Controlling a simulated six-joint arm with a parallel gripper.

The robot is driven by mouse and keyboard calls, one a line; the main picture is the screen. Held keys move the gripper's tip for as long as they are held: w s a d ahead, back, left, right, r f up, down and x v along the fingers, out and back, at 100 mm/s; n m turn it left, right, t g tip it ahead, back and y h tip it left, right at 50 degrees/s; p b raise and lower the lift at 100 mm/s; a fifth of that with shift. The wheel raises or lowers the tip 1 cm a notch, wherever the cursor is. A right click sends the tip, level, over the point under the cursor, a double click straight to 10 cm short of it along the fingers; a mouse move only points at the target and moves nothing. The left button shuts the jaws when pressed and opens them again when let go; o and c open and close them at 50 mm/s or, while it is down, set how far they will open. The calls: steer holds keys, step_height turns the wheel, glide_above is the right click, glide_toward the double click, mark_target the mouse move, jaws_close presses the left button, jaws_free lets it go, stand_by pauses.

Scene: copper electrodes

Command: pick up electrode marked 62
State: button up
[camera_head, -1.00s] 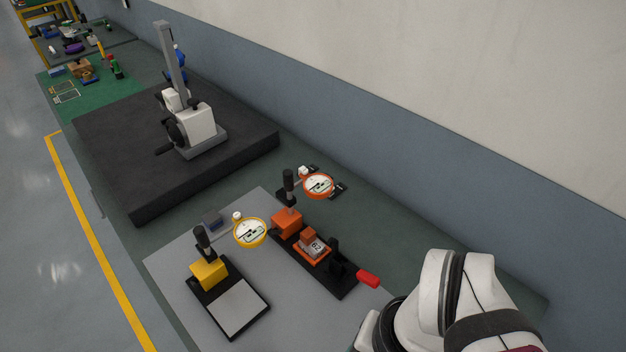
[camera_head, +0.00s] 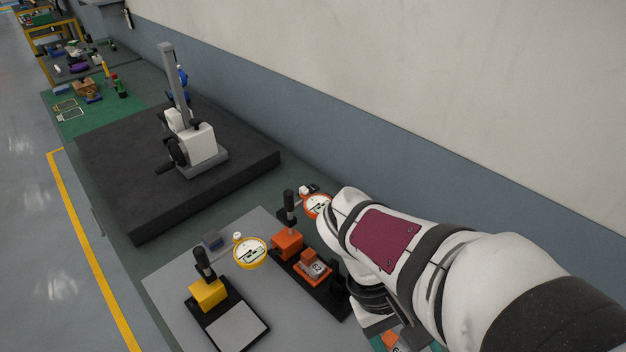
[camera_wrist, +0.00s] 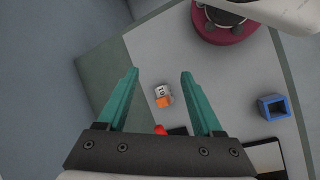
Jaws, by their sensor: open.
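An orange and white electrode marked 62 (camera_head: 315,268) sits in an orange holder on a black fixture (camera_head: 340,308) in the head view. My gripper (camera_wrist: 160,72) has two teal fingers, spread open and empty, pointing down over the table in the wrist view. A small white and orange block (camera_wrist: 162,95) shows between the fingers, on the grey surface below them; its mark is too small to read. A similar orange and white piece (camera_head: 392,341) is partly cut off at the bottom of the head view, close to teal finger parts.
A dial gauge with an orange rim (camera_head: 316,206) stands behind the fixture, partly behind my arm. A yellow-rimmed gauge (camera_head: 250,252) and a yellow clamp stand (camera_head: 207,293) are to the left. A blue open box (camera_wrist: 273,107) lies right in the wrist view.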

steer(key=w+f+n+h, duration=0.1)
steer(key=w+n+h, duration=0.35)
steer(key=w, duration=0.25)
steer(key=n+t+h, duration=0.4)
steer(key=n+t, duration=1.2)
steer(key=n, duration=0.3)
glide_above(304, 261)
steer(key=v, duration=0.3)
step_height(304, 261, down, 10)
steer(key=shift+n+y, duration=0.35)
step_height(304, 261, down, 8)
steer(key=shift+r, duration=0.25)
steer(key=x, duration=0.7)
steer(key=shift+f, duration=0.25)
steer(key=shift+w+d, duration=0.2)
steer(key=shift+d, duration=0.05)
jaws_close()
